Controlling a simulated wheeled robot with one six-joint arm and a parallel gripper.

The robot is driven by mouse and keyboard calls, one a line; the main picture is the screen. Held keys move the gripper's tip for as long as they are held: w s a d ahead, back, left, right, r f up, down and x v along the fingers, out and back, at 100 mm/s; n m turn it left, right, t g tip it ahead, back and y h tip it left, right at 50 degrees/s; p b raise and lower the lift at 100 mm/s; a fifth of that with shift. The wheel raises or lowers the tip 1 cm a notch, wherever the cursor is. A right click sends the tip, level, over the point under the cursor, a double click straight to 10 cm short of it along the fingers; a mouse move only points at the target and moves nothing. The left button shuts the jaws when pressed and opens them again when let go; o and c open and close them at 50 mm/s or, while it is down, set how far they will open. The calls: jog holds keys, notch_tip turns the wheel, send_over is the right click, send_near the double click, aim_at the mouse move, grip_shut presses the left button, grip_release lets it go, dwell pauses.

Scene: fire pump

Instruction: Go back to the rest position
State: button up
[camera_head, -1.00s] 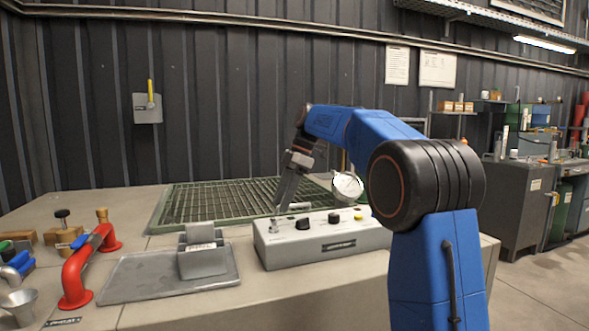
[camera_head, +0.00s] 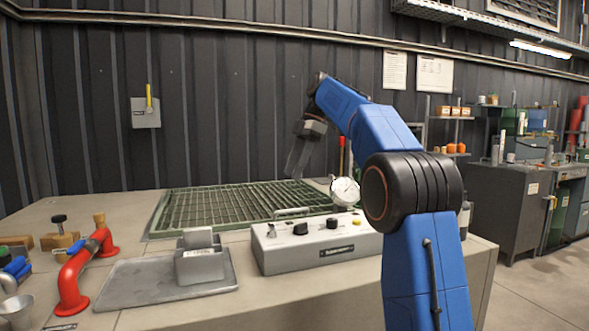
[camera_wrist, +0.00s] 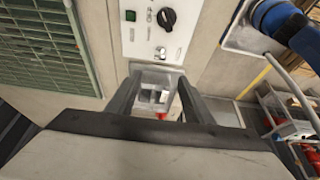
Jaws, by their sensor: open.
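My gripper (camera_head: 297,165) hangs at the end of my blue arm, above the far part of the bench and the green grate. In the wrist view my gripper (camera_wrist: 157,92) shows two dark fingers spread apart with nothing held between them. The grey control box (camera_head: 280,256) with black knobs and a yellow button stands below on the bench, apart from the fingers. It also shows in the wrist view as a pale panel (camera_wrist: 140,40) with a black knob and a green switch.
A green grate (camera_head: 215,207) lies in the bench top. A round gauge (camera_head: 345,191) stands behind the control box. A grey metal block on a plate (camera_head: 140,285) and a red curved pipe (camera_head: 72,285) are at the left. A yellow-handled switch (camera_head: 146,112) is on the wall.

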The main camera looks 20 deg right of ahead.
jog(key=s+a+f+m+t+h, duration=0.1)
jog(key=s+f+m, duration=0.4)
jog(key=s, duration=0.6)
jog(key=s+a+f+m+t+h, duration=0.1)
jog(key=s+f+m, duration=0.45)
jog(key=s, duration=0.65)
jog(key=s+d+f+m+t+h, duration=0.1)
jog(key=s+f+m, duration=0.6)
jog(key=s+f, duration=1.3)
notch_tip(320, 180, down, 3)
jog(key=shift+s+d+f+m+t+h, duration=0.15)
jog(key=shift+d+m+t+h, duration=0.15)
jog(key=shift+t+h, duration=0.5)
